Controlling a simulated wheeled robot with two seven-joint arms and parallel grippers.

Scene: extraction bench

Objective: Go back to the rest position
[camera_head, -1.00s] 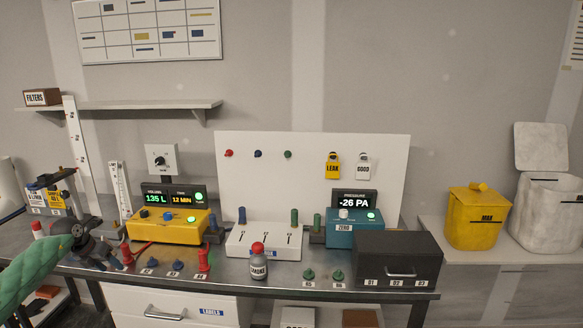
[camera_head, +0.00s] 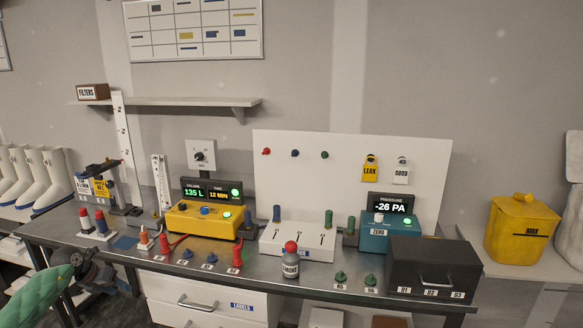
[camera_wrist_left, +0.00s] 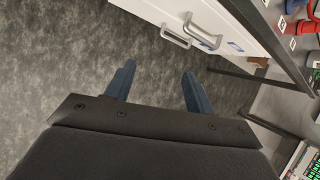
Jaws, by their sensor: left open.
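My left gripper (camera_head: 112,284) is low at the left in the head view, in front of the bench (camera_head: 130,255) and below its top. In the left wrist view its two blue-grey fingers (camera_wrist_left: 158,88) are spread apart with nothing between them, over the grey floor (camera_wrist_left: 60,60). The green sleeve of my left arm shows at the lower left of the head view. My right gripper is in neither view.
The bench front edge and white drawer (camera_head: 200,300) are right of the gripper. On top stand a yellow pump box (camera_head: 192,222), a smoke bottle (camera_head: 290,262), a teal gauge (camera_head: 385,238) and a black box (camera_head: 433,262). White boots (camera_head: 45,180) stand far left.

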